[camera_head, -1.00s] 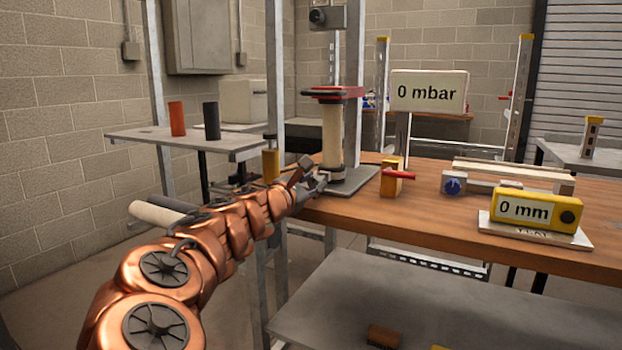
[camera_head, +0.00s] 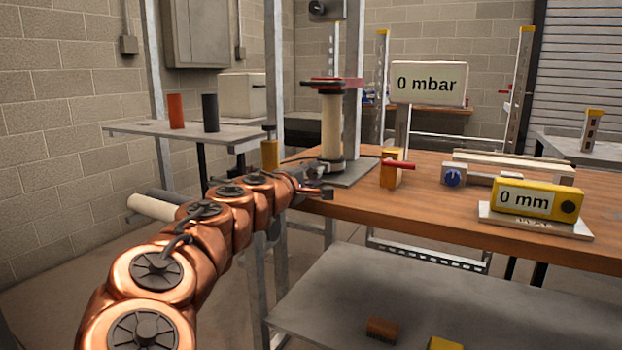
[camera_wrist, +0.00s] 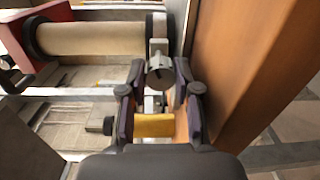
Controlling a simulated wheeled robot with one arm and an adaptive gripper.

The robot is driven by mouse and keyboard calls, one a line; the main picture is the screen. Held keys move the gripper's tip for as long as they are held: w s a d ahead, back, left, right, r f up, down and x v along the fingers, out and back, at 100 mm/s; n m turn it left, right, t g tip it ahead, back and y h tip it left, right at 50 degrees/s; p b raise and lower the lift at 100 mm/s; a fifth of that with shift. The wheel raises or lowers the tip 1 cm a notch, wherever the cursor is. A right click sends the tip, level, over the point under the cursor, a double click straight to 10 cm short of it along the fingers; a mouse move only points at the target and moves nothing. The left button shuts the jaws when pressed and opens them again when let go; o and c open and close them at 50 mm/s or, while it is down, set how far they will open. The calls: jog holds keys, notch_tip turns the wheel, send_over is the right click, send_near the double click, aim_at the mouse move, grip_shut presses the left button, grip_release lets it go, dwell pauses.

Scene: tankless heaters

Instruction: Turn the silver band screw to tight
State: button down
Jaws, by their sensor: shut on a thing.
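The cream pipe (camera_head: 332,125) stands upright on a grey base plate, with a red ring and dark handle at its top. A silver band (camera_head: 338,166) circles its foot. In the wrist view the pipe (camera_wrist: 92,38) lies sideways and the band (camera_wrist: 158,27) shows at its end. The silver band screw (camera_wrist: 160,74) has a round, slotted head. My gripper (camera_wrist: 160,72) is shut on this screw head, one dark finger on each side. In the head view my gripper (camera_head: 314,174) is at the band's near side; the screw is too small to make out there.
The wooden bench (camera_head: 450,215) holds an orange block with a red lever (camera_head: 392,172), a blue knob (camera_head: 453,179) and a yellow gauge reading 0 mm (camera_head: 525,203). A display reads 0 mbar (camera_head: 430,84). Metal posts (camera_head: 275,70) stand close to my arm.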

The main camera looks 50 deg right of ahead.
jog(key=m+b, duration=0.1)
jog(key=m, duration=0.3)
jog(key=shift+f+b, duration=0.15)
jog(key=shift+b, duration=0.2)
jog(key=shift+m+t+b, duration=0.3)
jog(key=shift+m+b, duration=0.35)
jog(key=shift+m, duration=1.15)
jog(key=c, duration=0.8)
grip_release()
jog(key=shift+s+a, duration=0.1)
jog(key=shift+a, duration=0.4)
jog(key=shift+r+v, duration=0.2)
jog(key=shift+v, duration=3.3)
